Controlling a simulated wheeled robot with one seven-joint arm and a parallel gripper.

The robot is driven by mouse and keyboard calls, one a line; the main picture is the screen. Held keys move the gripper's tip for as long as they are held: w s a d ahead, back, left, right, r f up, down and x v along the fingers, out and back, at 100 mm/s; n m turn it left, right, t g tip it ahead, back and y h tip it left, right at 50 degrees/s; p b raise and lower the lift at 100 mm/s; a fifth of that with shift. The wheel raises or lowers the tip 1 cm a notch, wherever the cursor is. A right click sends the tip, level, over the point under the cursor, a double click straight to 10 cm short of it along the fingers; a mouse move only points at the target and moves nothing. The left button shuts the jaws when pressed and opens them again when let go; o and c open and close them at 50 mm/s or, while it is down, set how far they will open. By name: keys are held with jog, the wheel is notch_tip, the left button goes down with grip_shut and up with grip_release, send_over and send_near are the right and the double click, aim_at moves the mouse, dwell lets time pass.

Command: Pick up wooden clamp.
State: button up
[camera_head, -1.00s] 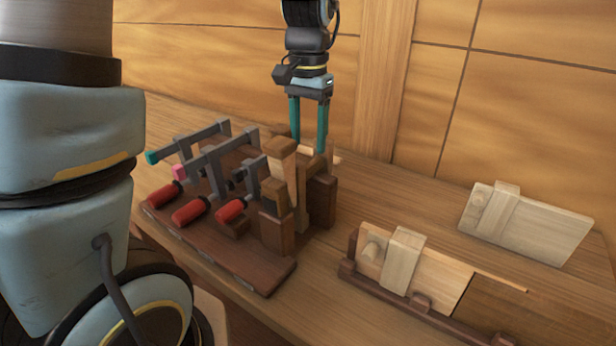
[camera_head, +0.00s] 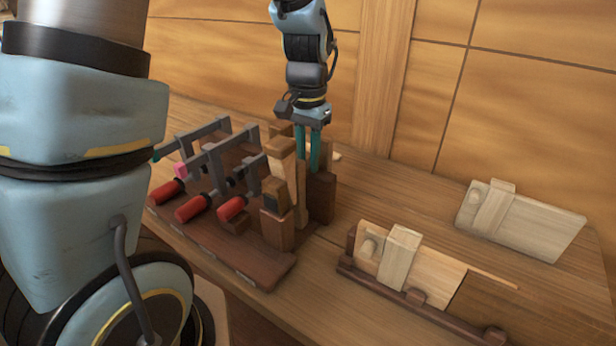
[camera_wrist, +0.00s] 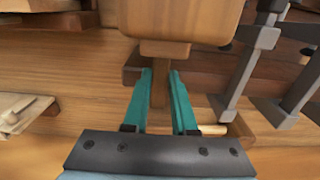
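The wooden clamp, a tan upright piece (camera_head: 301,190), stands in the dark rack (camera_head: 225,258) among brown wooden blocks. Its lower part is hidden by the blocks. My gripper (camera_head: 308,165) points down at the rack's right end, with its teal fingers close together at the clamp. In the wrist view, my gripper (camera_wrist: 160,75) has one fingertip on each side of a narrow wooden piece (camera_wrist: 159,92) and looks shut on it. A larger wooden block (camera_wrist: 175,18) lies just beyond the fingertips.
Several metal bar clamps with red handles (camera_head: 192,208) stand in the rack left of my gripper. A pale board with a wooden block across it (camera_head: 404,255) is in a low dark holder on the right. Another pale board (camera_head: 535,225) stands behind it. Bare bench lies between.

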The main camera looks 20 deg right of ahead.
grip_shut()
dwell(0.9)
